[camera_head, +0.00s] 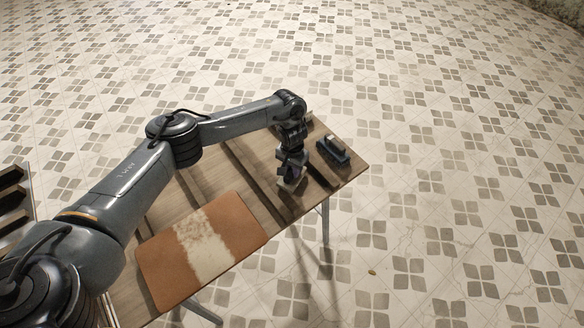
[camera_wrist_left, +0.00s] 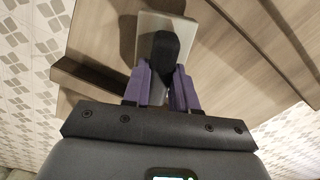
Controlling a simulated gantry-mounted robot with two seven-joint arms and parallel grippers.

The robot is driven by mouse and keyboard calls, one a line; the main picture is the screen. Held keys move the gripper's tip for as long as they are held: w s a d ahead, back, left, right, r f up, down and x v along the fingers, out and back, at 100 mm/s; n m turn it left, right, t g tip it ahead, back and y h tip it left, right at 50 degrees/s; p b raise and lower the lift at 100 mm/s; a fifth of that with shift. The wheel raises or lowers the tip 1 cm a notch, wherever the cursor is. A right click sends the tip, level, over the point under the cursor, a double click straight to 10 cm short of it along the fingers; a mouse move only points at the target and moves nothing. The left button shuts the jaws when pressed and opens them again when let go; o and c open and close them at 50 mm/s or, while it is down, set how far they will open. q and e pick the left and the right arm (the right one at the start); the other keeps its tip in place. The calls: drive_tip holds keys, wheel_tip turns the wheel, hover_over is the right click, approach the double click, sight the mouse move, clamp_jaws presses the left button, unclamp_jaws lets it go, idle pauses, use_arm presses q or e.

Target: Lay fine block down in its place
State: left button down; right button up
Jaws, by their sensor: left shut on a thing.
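The block in my grip, which I take as the fine block, is a pale flat plate (camera_wrist_left: 150,28) with a dark rounded handle (camera_wrist_left: 165,50). My left gripper (camera_wrist_left: 163,82) is shut on that handle, with a purple finger on either side. In the head view my left gripper (camera_head: 291,168) points down over the right part of the table, and the pale block (camera_head: 290,184) shows under it. I cannot tell whether the block touches the tabletop. My right gripper is not in view.
A dark block-like object (camera_head: 333,149) lies near the table's right end, close to my left gripper. A brown board (camera_head: 165,258) with a whitish worn band lies at the table's front left. Dark strips (camera_wrist_left: 88,80) run along the wooden tabletop (camera_wrist_left: 225,60) beside the held block.

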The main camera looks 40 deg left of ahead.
use_arm(q)
drive_tip(key=shift+f, duration=0.15)
idle(0.3)
drive_tip(key=shift+f+b, duration=0.3)
drive_tip(key=shift+f, duration=0.25)
drive_tip(key=c, duration=0.8)
unclamp_jaws()
wheel_tip(320, 180, up, 9)
drive_tip(key=p, duration=0.3)
drive_tip(key=shift+r, duration=0.15)
drive_tip(key=shift+r+p, duration=0.55)
drive_tip(key=shift+r, duration=0.25)
